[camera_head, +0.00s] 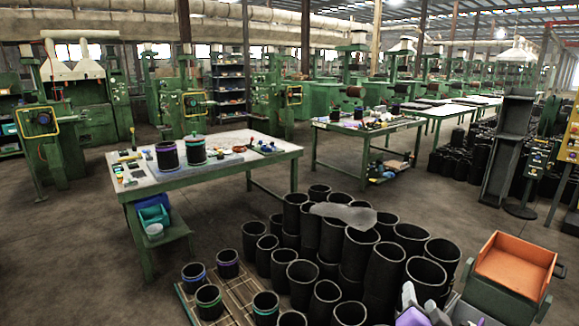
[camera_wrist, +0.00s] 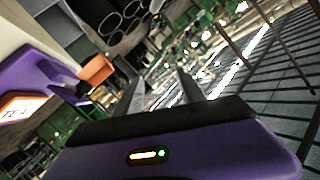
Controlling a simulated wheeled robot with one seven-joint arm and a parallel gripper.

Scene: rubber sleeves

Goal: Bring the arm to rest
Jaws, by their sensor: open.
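My gripper (camera_wrist: 164,88) shows in the wrist view with its two grey fingers apart and nothing visible between them. Its purple housing fills the bottom of that view, with a small lit indicator on it. In the head view, purple and grey parts of my arm (camera_head: 412,316) show at the bottom edge, right of the middle, close to the black sleeves. Most of the arm is out of that view. The wrist view is strongly tilted.
Many open black rubber sleeves (camera_head: 385,268) stand on the floor in front, some on a wooden pallet (camera_head: 238,306). A green workbench (camera_head: 180,177) with parts on it is at left. An orange tray (camera_head: 515,268) is at right. Floor left of the pallet is clear.

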